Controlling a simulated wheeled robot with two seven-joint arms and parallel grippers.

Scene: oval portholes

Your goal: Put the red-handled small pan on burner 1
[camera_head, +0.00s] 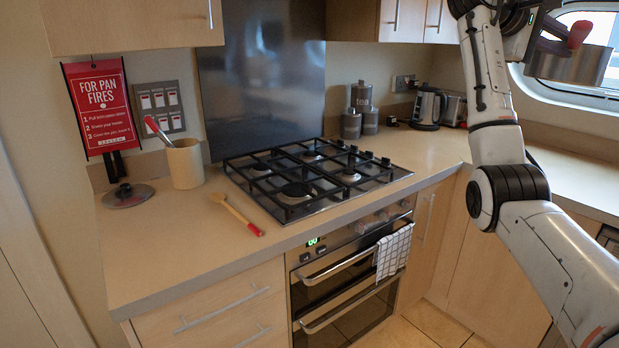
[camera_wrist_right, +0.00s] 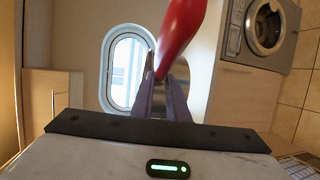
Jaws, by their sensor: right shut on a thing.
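The small pan (camera_head: 580,66) is a metal pan with a red handle (camera_head: 577,35). It is held high at the upper right in the head view, in front of the oval window. My right gripper (camera_head: 553,28) is shut on its handle; the red handle also fills the upper middle of the right wrist view (camera_wrist_right: 183,35), between the fingertips (camera_wrist_right: 163,98). The black gas hob (camera_head: 318,175) with several burners lies on the worktop, left of and below the pan. Nothing stands on its burners. No burner number can be read. My left gripper is out of view.
A wooden spoon (camera_head: 233,211) with a red tip lies left of the hob. A utensil pot (camera_head: 185,163) and a glass lid (camera_head: 128,195) stand further left. Canisters (camera_head: 361,97) and a kettle (camera_head: 428,108) stand behind the hob. Wall cupboards (camera_head: 407,18) hang above.

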